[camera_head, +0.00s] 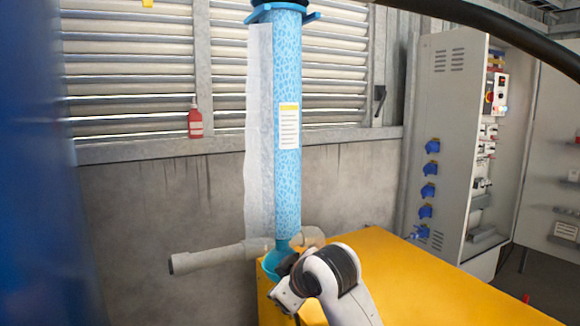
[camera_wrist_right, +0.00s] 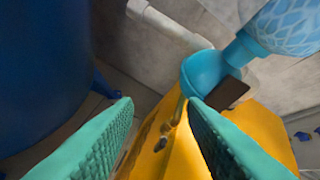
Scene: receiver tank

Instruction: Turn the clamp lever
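My right gripper (camera_wrist_right: 160,106) shows two teal ribbed fingers, apart, with nothing between them. In the head view my right arm reaches the yellow box's near left corner, and its fingers are mostly hidden by the wrist. A small metal fitting (camera_wrist_right: 165,132) on the yellow box's edge shows between the fingers. A dark brown flat piece (camera_wrist_right: 228,93) stands beside the teal funnel-like outlet (camera_wrist_right: 200,72), just beyond the right finger. I cannot tell for sure which of these is the clamp lever. The outlet also shows in the head view (camera_head: 273,264), under the light-blue tube. My left gripper is not in view.
The light-blue patterned tube (camera_head: 288,180) rises from the yellow box (camera_head: 410,285). A beige pipe (camera_head: 210,258) sticks out left of it. A large blue drum (camera_wrist_right: 40,70) stands on the left. A grey electrical cabinet (camera_head: 450,150) stands at the right.

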